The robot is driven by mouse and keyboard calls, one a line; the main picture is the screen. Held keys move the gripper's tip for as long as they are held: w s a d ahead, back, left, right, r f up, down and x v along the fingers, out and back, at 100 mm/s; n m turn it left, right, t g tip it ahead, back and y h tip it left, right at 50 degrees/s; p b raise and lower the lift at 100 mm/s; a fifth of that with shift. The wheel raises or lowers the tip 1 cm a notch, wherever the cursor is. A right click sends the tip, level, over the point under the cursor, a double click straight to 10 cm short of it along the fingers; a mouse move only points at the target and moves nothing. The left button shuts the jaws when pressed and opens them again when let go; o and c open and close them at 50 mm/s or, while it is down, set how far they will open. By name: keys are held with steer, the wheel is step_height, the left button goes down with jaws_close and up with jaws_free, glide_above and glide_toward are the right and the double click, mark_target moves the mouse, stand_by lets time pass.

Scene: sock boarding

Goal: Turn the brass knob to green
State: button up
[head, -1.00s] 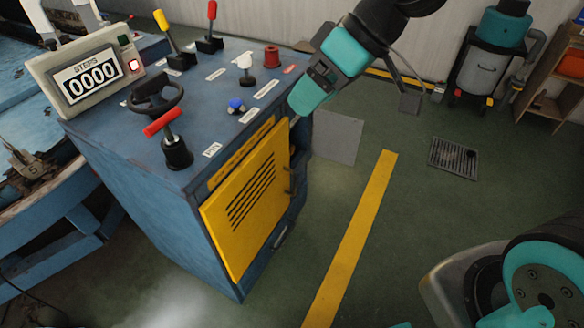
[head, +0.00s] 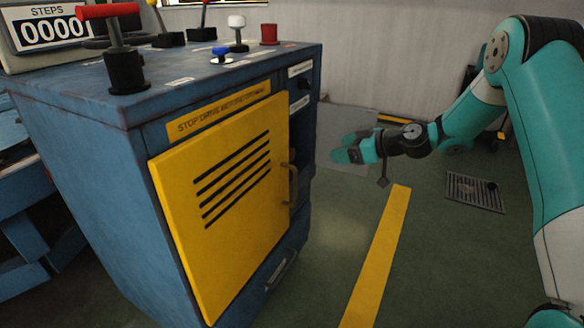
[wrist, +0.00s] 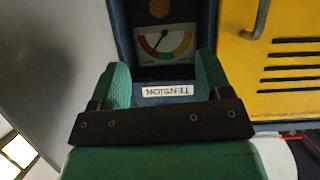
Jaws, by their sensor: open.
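In the wrist view the brass knob (wrist: 159,8) shows at the top edge, partly cut off, on a dark recessed panel. Next to it is a dial gauge (wrist: 165,43) with red, green and yellow-orange parts and a thin needle; its exact reading is hard to make out. A label reading TENSION (wrist: 168,90) appears upside down below the gauge. My gripper (wrist: 161,64) is open and empty, its teal fingers either side of the gauge in view, apart from the knob. In the head view my gripper (head: 346,153) is right of the cabinet; the knob cannot be made out there.
The blue cabinet (head: 85,170) has a yellow louvred door (head: 220,215) with a handle (head: 291,185), standing slightly proud. Levers and buttons stand on top, beside a STEPS counter (head: 52,32) reading 0000. Floor right of the cabinet is open, with a yellow stripe (head: 378,255) and a drain grate (head: 475,190).

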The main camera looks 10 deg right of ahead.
mark_target(293, 155)
steer(key=b+x, duration=0.5)
steer(key=x, duration=1.1)
steer(key=shift+s+a+f, duration=0.1)
steer(key=shift+s, duration=0.05)
steer(key=shift+w+a+f+b, duration=0.1)
steer(key=shift+w+a+b, duration=0.2)
steer(key=shift+w+a, duration=0.1)
steer(key=c, duration=0.9)
